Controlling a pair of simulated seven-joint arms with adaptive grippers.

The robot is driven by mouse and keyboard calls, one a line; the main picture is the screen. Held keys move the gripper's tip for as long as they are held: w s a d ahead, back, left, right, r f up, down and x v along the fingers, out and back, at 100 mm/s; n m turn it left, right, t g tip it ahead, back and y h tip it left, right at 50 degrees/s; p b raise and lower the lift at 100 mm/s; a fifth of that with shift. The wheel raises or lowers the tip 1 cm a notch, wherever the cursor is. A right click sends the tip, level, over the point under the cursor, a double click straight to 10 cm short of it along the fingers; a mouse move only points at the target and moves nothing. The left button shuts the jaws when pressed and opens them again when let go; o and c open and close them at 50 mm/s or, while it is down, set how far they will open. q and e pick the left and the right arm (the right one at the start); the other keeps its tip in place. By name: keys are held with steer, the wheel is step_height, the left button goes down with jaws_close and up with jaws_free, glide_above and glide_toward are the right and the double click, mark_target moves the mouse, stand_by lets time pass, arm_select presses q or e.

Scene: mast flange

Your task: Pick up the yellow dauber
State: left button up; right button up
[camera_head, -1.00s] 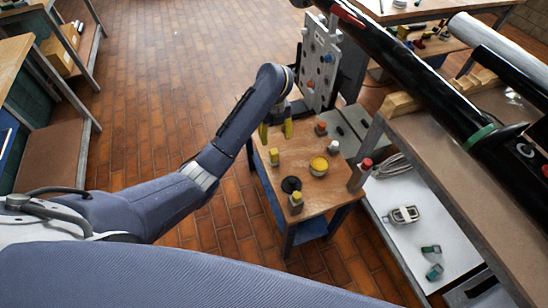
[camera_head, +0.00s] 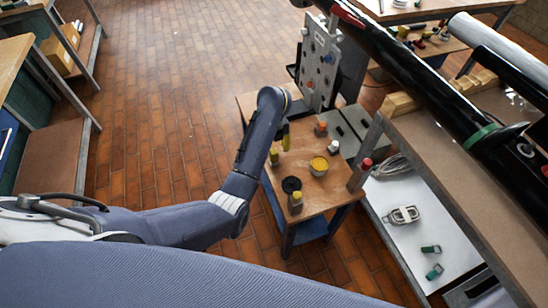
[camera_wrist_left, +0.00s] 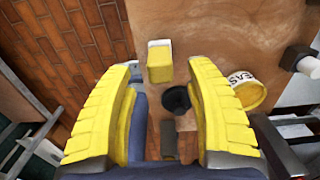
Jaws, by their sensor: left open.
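In the left wrist view the yellow dauber (camera_wrist_left: 159,63) shows as a yellow block with a pale end, beyond and between the fingertips. My left gripper (camera_head: 280,135) has yellow ribbed fingers; one is largely hidden by my arm in the head view. In the left wrist view the left gripper (camera_wrist_left: 160,70) is wide open and empty, with no clear contact with the dauber. My right gripper is not in view.
Red-topped (camera_head: 321,129) and white-topped (camera_head: 334,147) pieces stand farther right. A grey holed plate (camera_head: 319,60) rises behind.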

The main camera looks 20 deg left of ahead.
mark_target(274, 157)
arm_select(q)
steer(key=shift+f, duration=2.9)
jaws_close()
